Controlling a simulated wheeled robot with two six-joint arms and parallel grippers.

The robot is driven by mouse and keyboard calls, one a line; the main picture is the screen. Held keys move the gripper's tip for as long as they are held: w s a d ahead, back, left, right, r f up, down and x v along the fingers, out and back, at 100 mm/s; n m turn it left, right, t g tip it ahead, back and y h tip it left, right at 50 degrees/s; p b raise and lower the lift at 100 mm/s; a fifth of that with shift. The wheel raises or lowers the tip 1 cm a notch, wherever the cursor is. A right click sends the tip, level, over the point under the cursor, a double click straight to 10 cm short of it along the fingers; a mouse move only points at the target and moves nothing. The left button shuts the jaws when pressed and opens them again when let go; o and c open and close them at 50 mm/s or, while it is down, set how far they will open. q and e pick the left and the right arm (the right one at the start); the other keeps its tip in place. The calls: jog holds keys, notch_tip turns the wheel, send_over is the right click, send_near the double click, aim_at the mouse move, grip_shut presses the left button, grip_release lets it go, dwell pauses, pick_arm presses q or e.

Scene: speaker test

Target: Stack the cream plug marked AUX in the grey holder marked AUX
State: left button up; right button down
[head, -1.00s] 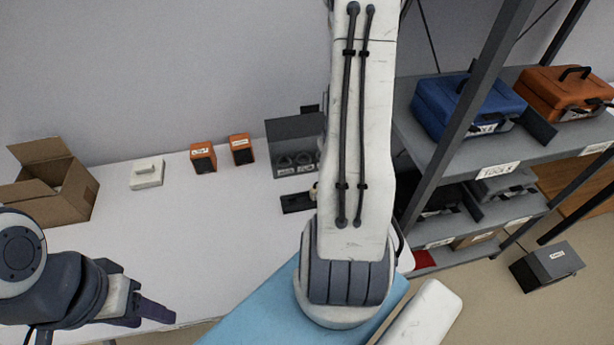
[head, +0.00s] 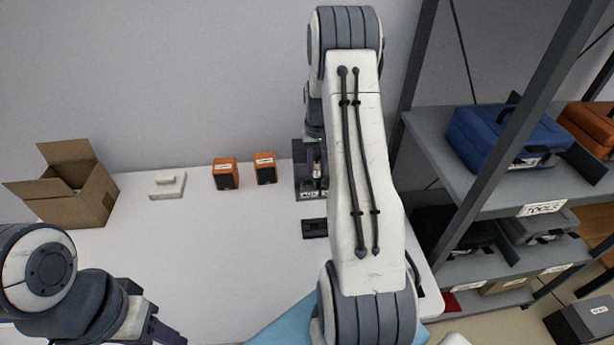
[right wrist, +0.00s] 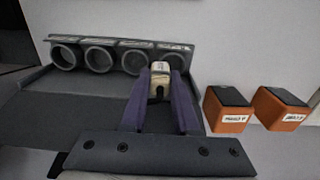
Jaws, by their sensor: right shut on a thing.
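My right gripper (right wrist: 160,100) is shut on a cream plug (right wrist: 159,76), whose top shows between the purple fingers in the right wrist view. In the head view the right gripper (head: 316,162) is at the grey rack at the back of the table, and the plug is hard to make out there. The grey holders (right wrist: 101,59) are a row of round rings along the rack; the plug appears in front of the right end of the row. I cannot read which is marked AUX. My left gripper (head: 168,337) is at the bottom left, cut off by the picture edge.
Two orange speakers (head: 226,176) stand left of the rack. A white device (head: 168,187) and an open cardboard box (head: 75,198) are further left. A dark block (head: 314,228) lies in front of the rack. Metal shelves (head: 490,195) stand right. The middle table is clear.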

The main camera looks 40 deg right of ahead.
aim_at(308, 179)
jog(key=shift+w+a+f, duration=0.35)
jog(key=shift+w+f, duration=0.1)
jog(key=shift+w, duration=0.15)
jog(key=shift+w+a+f, duration=0.3)
jog(key=shift+w+f, duration=0.15)
jog(key=shift+w, duration=0.15)
notch_tip(308, 179, down, 4)
jog(key=shift+r+p, duration=0.1)
jog(key=shift+p, duration=0.45)
jog(key=shift+w, duration=0.1)
jog(key=shift+f+b, duration=0.35)
jog(key=shift+f, duration=0.15)
jog(key=shift+f, duration=0.15)
